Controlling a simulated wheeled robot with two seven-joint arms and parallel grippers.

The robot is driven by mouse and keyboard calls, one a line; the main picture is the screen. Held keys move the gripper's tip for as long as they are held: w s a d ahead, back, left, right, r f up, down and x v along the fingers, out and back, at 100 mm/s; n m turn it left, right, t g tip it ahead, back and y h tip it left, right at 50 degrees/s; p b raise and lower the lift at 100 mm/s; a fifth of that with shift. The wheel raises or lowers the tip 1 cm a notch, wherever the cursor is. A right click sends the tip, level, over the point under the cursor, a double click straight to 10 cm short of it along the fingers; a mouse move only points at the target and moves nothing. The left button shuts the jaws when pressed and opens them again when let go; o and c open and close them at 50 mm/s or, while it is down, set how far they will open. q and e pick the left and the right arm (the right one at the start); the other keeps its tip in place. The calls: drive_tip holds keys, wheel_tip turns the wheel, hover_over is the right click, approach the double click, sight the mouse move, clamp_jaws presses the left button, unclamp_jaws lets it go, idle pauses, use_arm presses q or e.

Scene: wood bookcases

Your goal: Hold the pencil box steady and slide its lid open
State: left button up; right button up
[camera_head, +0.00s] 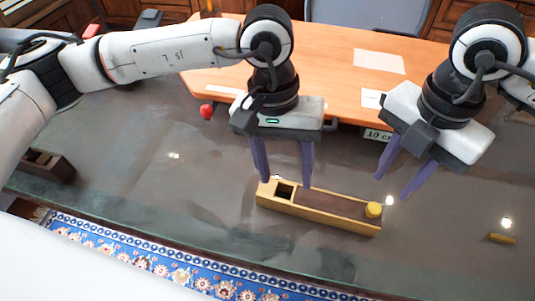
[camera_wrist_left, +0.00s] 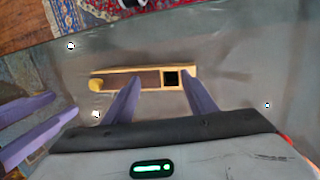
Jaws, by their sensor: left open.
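The pencil box (camera_head: 299,209) is a long pale-wood box lying on the grey surface. It has a brown lid panel (camera_head: 330,204), a yellow round knob (camera_head: 374,210) at its right end and a dark square opening (camera_head: 285,191) at its left end. My left gripper (camera_head: 283,183) is open and points down over the box's left end. In the left wrist view its fingers reach to the box (camera_wrist_left: 193,78) near the dark opening; contact cannot be told. My right gripper (camera_head: 392,187) is open and empty, above and right of the knob.
A small yellow-brown piece (camera_head: 502,238) lies at the right. A red round object (camera_head: 206,111) and a sign (camera_head: 378,134) stand toward the orange wooden desk (camera_head: 330,75). A dark wooden tray (camera_head: 48,165) is at the far left. The surface around the box is clear.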

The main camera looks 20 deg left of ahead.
sight(267, 187)
use_arm(q)
drive_tip(key=a, duration=0.1)
drive_tip(key=w+a+y, duration=0.1)
drive_tip(key=w+a+f+t+y, duration=0.1)
drive_tip(key=a, duration=0.1)
drive_tip(key=shift+w+f, duration=0.1)
wheel_tip(267, 187, down, 10)
idle(0.3)
drive_tip(key=c, duration=1.2)
clamp_jaws()
use_arm(e)
drive_tip(key=shift+o, duration=1.4)
